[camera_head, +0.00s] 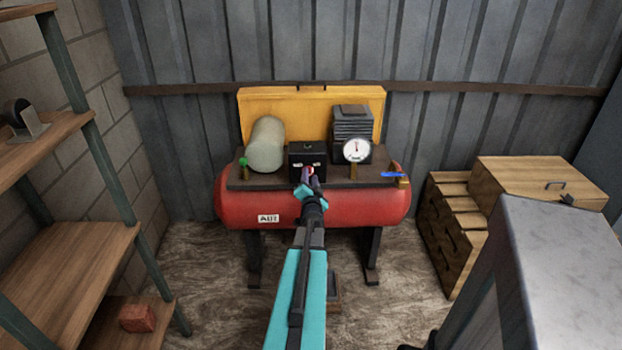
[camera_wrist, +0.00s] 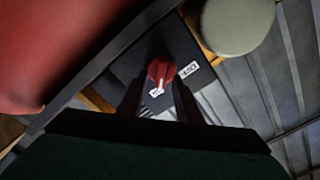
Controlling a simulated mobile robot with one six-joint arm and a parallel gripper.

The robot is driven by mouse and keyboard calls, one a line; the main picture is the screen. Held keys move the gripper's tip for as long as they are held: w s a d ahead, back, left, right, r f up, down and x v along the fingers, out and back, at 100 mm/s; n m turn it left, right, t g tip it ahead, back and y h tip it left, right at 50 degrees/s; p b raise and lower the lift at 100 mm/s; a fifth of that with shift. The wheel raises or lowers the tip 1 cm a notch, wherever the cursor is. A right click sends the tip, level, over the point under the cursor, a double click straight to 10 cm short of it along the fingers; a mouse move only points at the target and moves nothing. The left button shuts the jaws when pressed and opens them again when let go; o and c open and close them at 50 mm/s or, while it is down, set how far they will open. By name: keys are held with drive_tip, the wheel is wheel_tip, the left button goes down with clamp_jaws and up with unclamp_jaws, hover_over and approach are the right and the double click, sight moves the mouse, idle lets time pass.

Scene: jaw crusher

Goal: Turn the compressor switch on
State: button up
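The red compressor (camera_head: 345,208) stands against the back wall. Its black switch box (camera_head: 308,148) sits on the top plate, with two small white labels on the front. In the wrist view the red switch knob (camera_wrist: 160,72) has a white pointer mark and sits on the dark box face. A white label (camera_wrist: 189,69) lies to its right and another below it; their text is too small to read surely. My gripper (camera_head: 309,173) is at the box front. In the wrist view its dark fingers stand apart on both sides of the knob; I cannot tell whether they touch it.
A pressure gauge (camera_head: 356,150) and a blue-handled valve (camera_head: 393,175) are right of the box. A pale cylinder (camera_head: 266,144) and a green knob (camera_head: 243,161) are left. Shelves (camera_head: 70,255) stand at left, wooden crates (camera_head: 535,182) at right.

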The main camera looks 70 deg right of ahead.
drive_tip(key=p+v, duration=0.5)
drive_tip(key=v, duration=0.8)
drive_tip(key=shift+s, duration=0.2)
idle(0.5)
drive_tip(key=shift+a, duration=0.1)
idle(0.7)
